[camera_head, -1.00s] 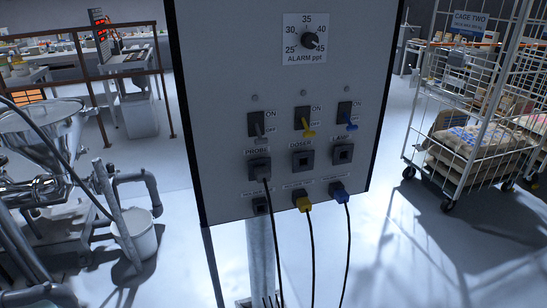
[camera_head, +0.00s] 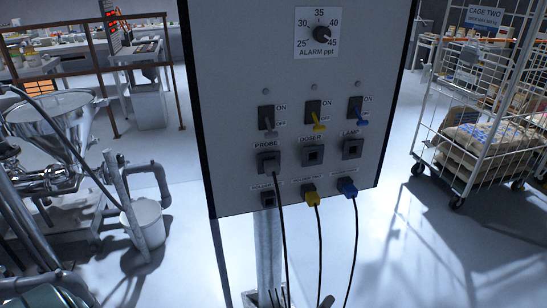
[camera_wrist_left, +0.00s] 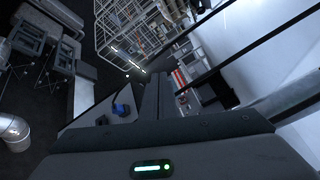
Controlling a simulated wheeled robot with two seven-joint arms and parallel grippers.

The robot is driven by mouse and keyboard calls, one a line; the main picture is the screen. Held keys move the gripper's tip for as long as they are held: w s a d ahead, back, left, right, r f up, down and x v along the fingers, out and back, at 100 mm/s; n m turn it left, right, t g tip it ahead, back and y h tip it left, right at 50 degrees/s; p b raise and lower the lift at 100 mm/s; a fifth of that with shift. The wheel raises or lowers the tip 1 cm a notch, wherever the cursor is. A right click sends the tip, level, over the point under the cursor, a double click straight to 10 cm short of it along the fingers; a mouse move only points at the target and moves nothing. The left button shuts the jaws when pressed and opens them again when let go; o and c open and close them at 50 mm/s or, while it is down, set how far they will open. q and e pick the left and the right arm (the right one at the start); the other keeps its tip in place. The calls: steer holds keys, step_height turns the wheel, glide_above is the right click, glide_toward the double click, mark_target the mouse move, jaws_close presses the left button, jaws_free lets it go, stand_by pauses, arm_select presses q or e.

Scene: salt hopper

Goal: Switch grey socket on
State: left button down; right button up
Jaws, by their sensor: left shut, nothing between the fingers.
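The grey switch lever (camera_head: 270,130) sits on the panel (camera_head: 235,60) above the PROBE label and tilts down to OFF. Below it, a grey plug (camera_head: 268,160) with a black cable is in the PROBE socket. The yellow lever (camera_head: 319,122) and blue lever (camera_head: 359,118) also point down. My left gripper (camera_wrist_left: 150,82) shows in the wrist view as dark fingers, shut and empty. I cannot make it out clearly in the head view, and no contact with the grey lever shows. My right gripper is not in view.
A yellow plug (camera_head: 310,195) and blue plug (camera_head: 347,188) with hanging cables are on the panel's lower edge. A steel funnel machine (camera_head: 45,135) and white bucket (camera_head: 146,222) stand left. A wire cage trolley (camera_head: 475,120) with sacks stands right. Floor between is clear.

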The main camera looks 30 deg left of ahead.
arm_select(q)
steer(key=w+a+r+n+t+y, duration=0.2)
steer(key=r+n, duration=0.3)
steer(key=r, duration=0.4)
steer(key=w+a+r+n+t+y, duration=0.1)
steer(key=a+r+n+t+y, duration=0.15)
steer(key=r+n, duration=0.45)
steer(key=s+a+r+n+y, duration=0.1)
steer(key=a+r+n+y, duration=0.2)
steer(key=r+n+y, duration=0.3)
steer(key=s+a+r+n+y, duration=0.1)
steer(key=a+r+n+y, duration=0.2)
steer(key=r, duration=0.5)
steer(key=n+g+y, duration=0.6)
steer(key=n+y, duration=0.2)
steer(key=n, duration=0.5)
glide_toward(273, 166)
step_height(273, 166, up, 4)
steer(key=shift+a+f, duration=0.1)
steer(key=shift+f, duration=0.1)
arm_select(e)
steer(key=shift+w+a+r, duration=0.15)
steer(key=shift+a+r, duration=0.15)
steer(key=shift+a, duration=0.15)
arm_select(q)
steer(key=shift+w+p, duration=0.1)
steer(key=shift+p, duration=0.2)
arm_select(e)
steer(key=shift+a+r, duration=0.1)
